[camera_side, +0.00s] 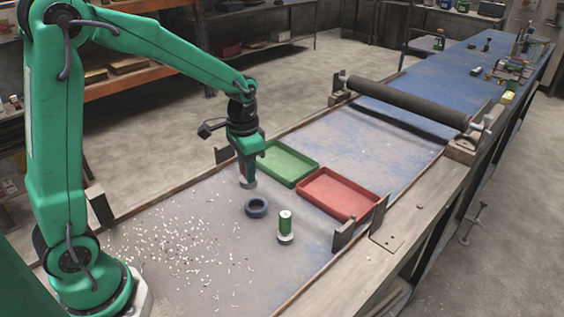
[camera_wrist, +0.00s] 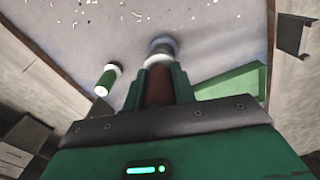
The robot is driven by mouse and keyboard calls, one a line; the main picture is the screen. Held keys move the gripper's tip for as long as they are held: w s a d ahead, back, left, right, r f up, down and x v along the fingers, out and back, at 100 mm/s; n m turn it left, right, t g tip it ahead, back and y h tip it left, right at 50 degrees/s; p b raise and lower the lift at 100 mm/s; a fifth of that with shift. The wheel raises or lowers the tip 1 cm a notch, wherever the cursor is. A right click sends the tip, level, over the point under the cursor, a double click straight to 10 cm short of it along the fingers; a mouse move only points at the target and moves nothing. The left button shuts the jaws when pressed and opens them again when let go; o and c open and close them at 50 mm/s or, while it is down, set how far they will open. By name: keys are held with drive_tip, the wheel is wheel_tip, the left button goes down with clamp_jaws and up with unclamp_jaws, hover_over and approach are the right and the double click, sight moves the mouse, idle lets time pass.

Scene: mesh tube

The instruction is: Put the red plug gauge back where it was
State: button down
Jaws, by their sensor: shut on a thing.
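My gripper (camera_side: 247,178) points down over the grey bench top, left of the green tray. It is shut on the red plug gauge, whose red body (camera_wrist: 158,86) shows between the fingers in the wrist view. The gauge's pale lower end (camera_side: 248,185) sticks out below the fingers; whether it touches the bench I cannot tell. A dark blue ring (camera_side: 257,200) lies flat on the bench just below and right of the gauge in the side view. A green plug gauge (camera_side: 285,225) stands upright to the right of the ring; it also shows in the wrist view (camera_wrist: 107,78).
An empty green tray (camera_side: 288,181) and an empty red tray (camera_side: 338,212) lie behind and to the right. Small white bits (camera_side: 185,245) litter the bench at front left. Dark metal brackets (camera_side: 345,237) stand at the edges. A black roller (camera_side: 407,101) crosses the bench farther back.

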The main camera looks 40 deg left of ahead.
drive_tip(key=a+f, duration=0.2)
drive_tip(key=a, duration=0.2)
drive_tip(key=a+f, duration=0.2)
drive_tip(key=a, duration=0.1)
drive_tip(key=a+f, duration=0.2)
drive_tip(key=a, duration=0.2)
drive_tip(key=shift+w+a, duration=0.15)
drive_tip(key=shift+a, duration=0.15)
drive_tip(key=shift+f, duration=2)
drive_tip(key=shift+f, duration=0.1)
drive_tip(key=c, duration=1.1)
unclamp_jaws()
drive_tip(key=shift+c, duration=0.2)
